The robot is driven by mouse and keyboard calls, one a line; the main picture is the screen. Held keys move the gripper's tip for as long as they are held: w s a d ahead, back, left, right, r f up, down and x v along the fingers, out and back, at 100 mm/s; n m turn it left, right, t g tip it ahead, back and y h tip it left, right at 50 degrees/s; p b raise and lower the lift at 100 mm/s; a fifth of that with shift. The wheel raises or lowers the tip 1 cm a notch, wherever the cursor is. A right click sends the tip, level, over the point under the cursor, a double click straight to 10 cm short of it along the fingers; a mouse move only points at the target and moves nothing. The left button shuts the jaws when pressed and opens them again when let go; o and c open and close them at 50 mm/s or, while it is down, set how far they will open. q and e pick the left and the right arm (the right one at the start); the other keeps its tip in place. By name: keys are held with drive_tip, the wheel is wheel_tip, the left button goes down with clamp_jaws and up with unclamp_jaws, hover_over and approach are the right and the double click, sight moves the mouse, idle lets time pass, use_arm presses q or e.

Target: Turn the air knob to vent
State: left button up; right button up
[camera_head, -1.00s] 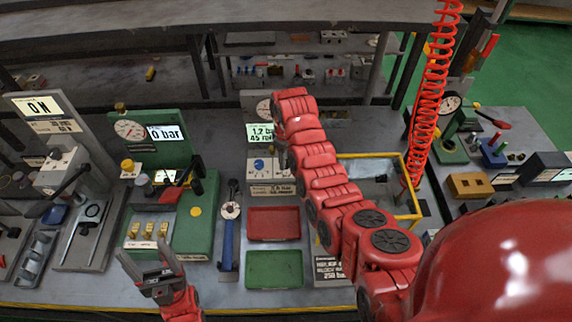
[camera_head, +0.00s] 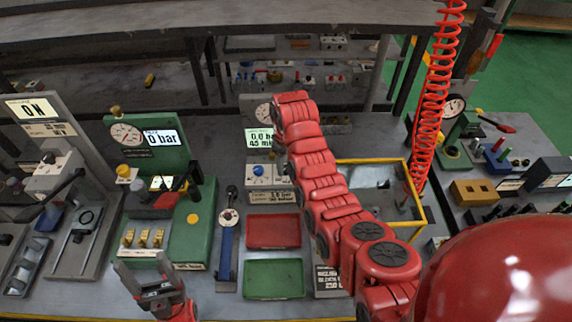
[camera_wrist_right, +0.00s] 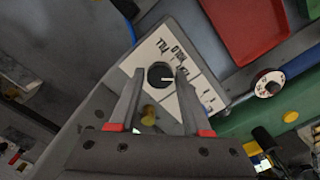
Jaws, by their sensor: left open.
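In the right wrist view the knob (camera_wrist_right: 160,76) looks dark, with a white pointer towards the right. The lettering around it is only partly legible. My right gripper (camera_wrist_right: 160,72) is open, its fingers apart on either side of the knob in that view, with no clear contact. In the head view my right arm hides this gripper. My left gripper (camera_head: 143,270) is open and empty at the front left, over the bench edge.
The display (camera_head: 259,138) above the panel seems to read 0.0 bar. A red tray (camera_head: 273,231) and a green tray (camera_head: 274,279) lie in front of it. A blue lever (camera_head: 228,250) and a green pressure station (camera_head: 195,225) stand left. A yellow-rimmed bin (camera_head: 418,190) is at right.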

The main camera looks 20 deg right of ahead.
drive_tip(key=o, duration=0.3)
drive_tip(key=shift+r, duration=0.1)
wheel_tip(320, 180, up, 10)
drive_tip(key=p, duration=0.7)
wheel_tip(320, 180, up, 7)
hover_over(286, 168)
